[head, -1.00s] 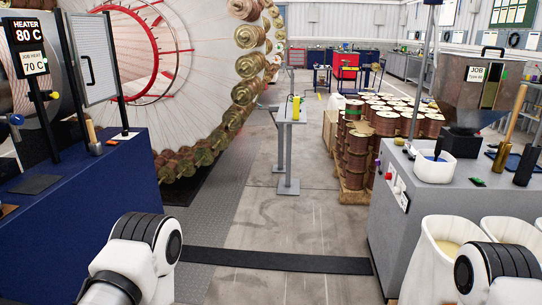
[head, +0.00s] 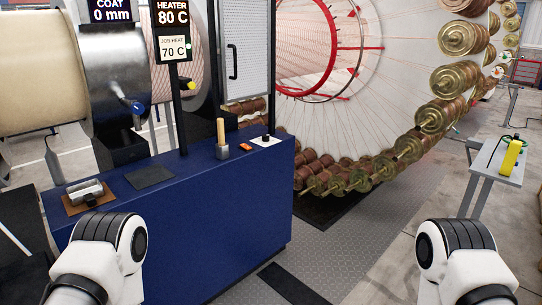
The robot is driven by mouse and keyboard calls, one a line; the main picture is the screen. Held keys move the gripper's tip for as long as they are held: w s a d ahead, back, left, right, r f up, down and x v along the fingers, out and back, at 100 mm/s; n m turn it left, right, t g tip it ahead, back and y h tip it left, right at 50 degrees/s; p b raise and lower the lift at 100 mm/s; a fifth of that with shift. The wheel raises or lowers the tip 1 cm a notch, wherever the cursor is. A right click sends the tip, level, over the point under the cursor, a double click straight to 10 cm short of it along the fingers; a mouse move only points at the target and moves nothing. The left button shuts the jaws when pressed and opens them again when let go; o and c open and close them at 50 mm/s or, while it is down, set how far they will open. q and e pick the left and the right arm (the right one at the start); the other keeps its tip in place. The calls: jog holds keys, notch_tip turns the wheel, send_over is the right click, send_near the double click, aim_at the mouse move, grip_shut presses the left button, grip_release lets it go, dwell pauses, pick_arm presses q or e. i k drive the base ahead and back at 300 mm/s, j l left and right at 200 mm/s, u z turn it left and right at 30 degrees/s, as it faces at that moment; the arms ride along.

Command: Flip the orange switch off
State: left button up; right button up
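A small orange piece (head: 246,146), which looks like the orange switch, sits on top of the blue cabinet (head: 200,219), near its right end. It is too small to tell which way it is set. A white plate with a short black lever (head: 265,141) is just to its right. My left and right arms show at the bottom left and bottom right, both well short of the orange piece. Neither gripper is in view.
A wooden-handled tool (head: 221,134) stands left of the orange piece. A dark pad (head: 150,177) and a metal roller on a brown board (head: 86,192) lie farther left. The HEATER display (head: 172,14) rises behind. The spool carousel (head: 432,115) is at right. Floor in front is clear.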

aim_at(244, 146)
jog(key=i+l+u, duration=0.2)
jog(key=l, duration=0.15)
jog(key=i+l+u, duration=0.15)
jog(key=l, duration=0.2)
jog(key=i+l+u, duration=0.2)
jog(key=l, duration=0.2)
jog(key=i+l, duration=0.2)
jog(key=i, duration=0.35)
jog(key=i+l, duration=0.2)
jog(key=i, duration=0.4)
jog(key=i+l+z, duration=0.1)
jog(key=i, duration=0.45)
jog(key=l, duration=0.1)
